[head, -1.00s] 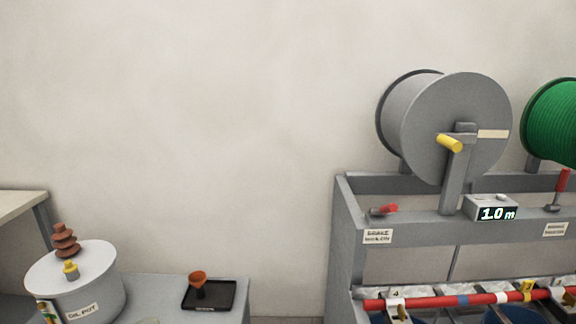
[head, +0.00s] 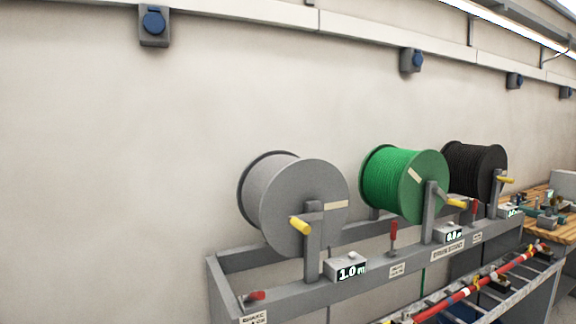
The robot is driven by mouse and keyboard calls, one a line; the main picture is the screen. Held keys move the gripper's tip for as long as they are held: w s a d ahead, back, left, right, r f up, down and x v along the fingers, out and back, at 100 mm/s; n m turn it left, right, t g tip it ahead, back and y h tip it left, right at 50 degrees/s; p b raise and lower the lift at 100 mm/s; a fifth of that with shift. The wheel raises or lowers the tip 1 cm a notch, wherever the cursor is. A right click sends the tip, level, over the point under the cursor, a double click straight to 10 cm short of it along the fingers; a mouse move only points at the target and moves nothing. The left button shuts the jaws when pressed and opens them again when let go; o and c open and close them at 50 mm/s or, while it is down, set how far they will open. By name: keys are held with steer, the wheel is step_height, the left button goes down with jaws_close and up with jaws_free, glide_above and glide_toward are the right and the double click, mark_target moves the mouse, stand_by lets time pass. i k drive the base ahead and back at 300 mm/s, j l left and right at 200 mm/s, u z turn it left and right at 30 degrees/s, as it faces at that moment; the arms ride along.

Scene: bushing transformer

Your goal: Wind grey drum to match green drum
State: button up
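The grey drum (head: 270,200) sits on the left of the rack, with a yellow crank handle (head: 301,225) on its near face and a pale strip at the right of that face. The counter box (head: 345,268) below it reads 1.0 m. The green drum (head: 392,178) is to its right, wound with green cable, with its own yellow handle (head: 457,202). Its counter (head: 449,233) seems to read 0.8 or 0.9 m; the digits are small. A red-handled brake lever lies low by the grey drum (head: 254,296); another by the green drum stands upright (head: 394,236). My gripper is out of view.
A black drum (head: 473,168) stands beyond the green one. A wooden bench (head: 545,205) with items is at the far right. Wall sockets line the wall above.

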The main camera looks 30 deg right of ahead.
mark_target(272, 190)
steer(key=k+l+z, duration=0.2)
steer(key=z, duration=0.2)
steer(key=k+l+z, duration=0.15)
steer(key=z, duration=0.2)
steer(key=k+l+z, duration=0.15)
steer(key=l+z, duration=0.25)
steer(key=k+l+z, duration=0.1)
steer(key=l+z, duration=0.25)
steer(key=j, duration=0.1)
